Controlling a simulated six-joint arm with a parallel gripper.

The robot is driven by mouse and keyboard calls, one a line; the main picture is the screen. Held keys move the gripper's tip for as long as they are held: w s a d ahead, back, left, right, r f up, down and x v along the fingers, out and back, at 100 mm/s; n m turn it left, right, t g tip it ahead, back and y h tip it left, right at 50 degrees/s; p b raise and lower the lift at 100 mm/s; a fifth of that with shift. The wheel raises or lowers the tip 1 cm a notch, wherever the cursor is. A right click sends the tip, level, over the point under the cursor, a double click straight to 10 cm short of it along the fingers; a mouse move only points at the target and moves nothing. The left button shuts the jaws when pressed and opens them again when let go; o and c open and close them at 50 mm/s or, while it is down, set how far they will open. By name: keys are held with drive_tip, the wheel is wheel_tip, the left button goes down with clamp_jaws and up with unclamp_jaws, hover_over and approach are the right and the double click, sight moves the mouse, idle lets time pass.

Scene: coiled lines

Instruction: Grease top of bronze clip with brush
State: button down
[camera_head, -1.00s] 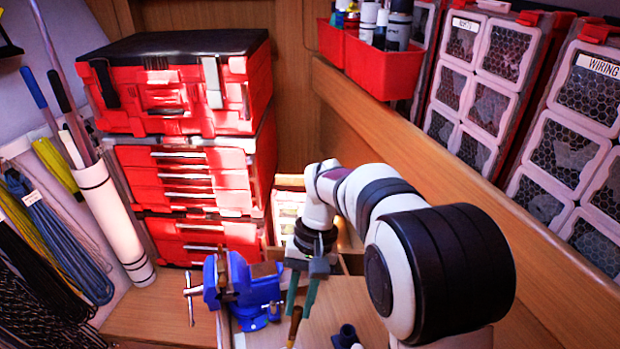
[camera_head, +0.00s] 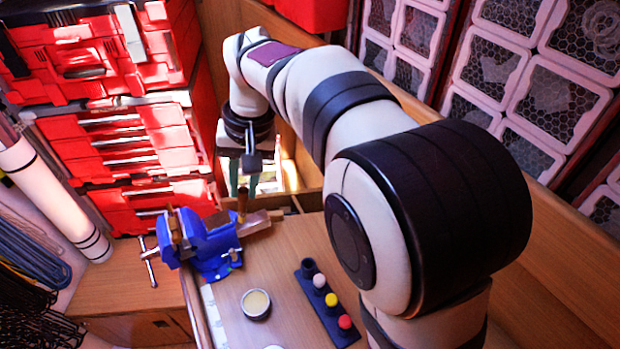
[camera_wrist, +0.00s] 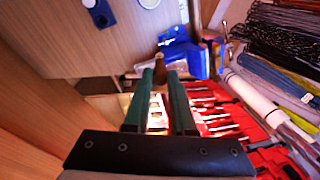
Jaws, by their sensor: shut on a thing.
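My gripper (camera_head: 243,178) is shut on a brown-handled tool (camera_head: 242,202), apparently the brush. It is held roughly upright near the right side of the blue vise (camera_head: 210,250). In the wrist view, the brown handle (camera_wrist: 160,68) shows between the tips of the green fingers (camera_wrist: 161,84); its bristles cannot be made out. A small bronze-brown piece (camera_head: 174,229) stands at the vise's left jaw, apparently the clip; its top detail is too small to tell. A round tin with a pale yellow filling (camera_head: 256,303) sits open on the bench, in front of the vise.
A dark blue holder (camera_head: 318,300) has an empty-looking socket and white, yellow and red tops. A wooden block (camera_head: 257,222) lies beside the vise. Red tool drawers (camera_head: 130,140) stand behind at left. The bench between tin and holder is clear.

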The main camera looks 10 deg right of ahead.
drive_tip(key=s+a+f+t, duration=0.1)
drive_tip(key=a+t, duration=0.1)
drive_tip(key=a, duration=1.2)
drive_tip(key=shift+a+t, duration=0.2)
drive_tip(key=shift+t, duration=0.1)
drive_tip(key=shift+f, duration=0.55)
drive_tip(key=shift+w+a+r, duration=0.1)
drive_tip(key=shift+w+a, duration=0.1)
drive_tip(key=shift+w, duration=0.45)
drive_tip(key=shift+w+a, duration=0.2)
drive_tip(key=shift+w, duration=0.25)
